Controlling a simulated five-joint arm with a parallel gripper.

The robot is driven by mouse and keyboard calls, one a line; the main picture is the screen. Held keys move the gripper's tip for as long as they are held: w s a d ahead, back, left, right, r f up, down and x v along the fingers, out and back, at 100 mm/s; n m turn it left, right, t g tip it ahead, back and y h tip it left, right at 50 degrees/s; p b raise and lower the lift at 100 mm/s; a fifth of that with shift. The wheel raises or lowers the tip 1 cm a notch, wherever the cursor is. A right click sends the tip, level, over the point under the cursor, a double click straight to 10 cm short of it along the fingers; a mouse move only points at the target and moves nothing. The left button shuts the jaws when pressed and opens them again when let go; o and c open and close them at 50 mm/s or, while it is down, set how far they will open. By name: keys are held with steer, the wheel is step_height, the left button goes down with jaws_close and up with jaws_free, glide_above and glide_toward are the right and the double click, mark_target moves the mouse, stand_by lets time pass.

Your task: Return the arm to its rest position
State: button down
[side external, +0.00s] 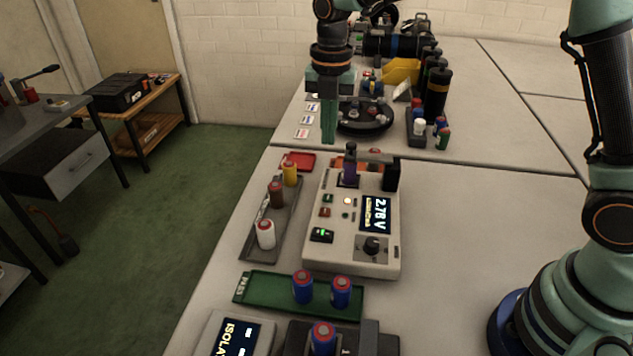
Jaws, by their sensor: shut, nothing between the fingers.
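My gripper (328,138) hangs in the upper middle of the side external view, fingers pointing down and shut with nothing between them. It is above the table, near a round black tray (378,128) and behind the tester. The beige tester (345,262) stands on the table with a lit display reading 2.78 V. A purple cylinder (350,173) stands upright in the slot at the tester's back. My arm's lower part shows at the right edge; part of the upper arm is out of frame.
A grey tray (252,245) holds yellow, brown and white cylinders. A green tray (262,290) holds two blue cylinders; another blue cylinder (322,338) sits in a dark holder in front. A red tray (304,160) lies behind.

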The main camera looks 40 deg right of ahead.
stand_by(0.5)
steer(key=s+d+r+m+t, duration=0.2)
steer(key=s+m, duration=0.6)
steer(key=m, duration=0.5)
steer(key=s+d+r+m+t, duration=0.3)
steer(key=s+d+r+m, duration=0.2)
steer(key=m, duration=0.9)
steer(key=s+d, duration=0.2)
steer(key=s, duration=0.2)
steer(key=shift+s+d, duration=0.15)
steer(key=shift+d, duration=0.05)
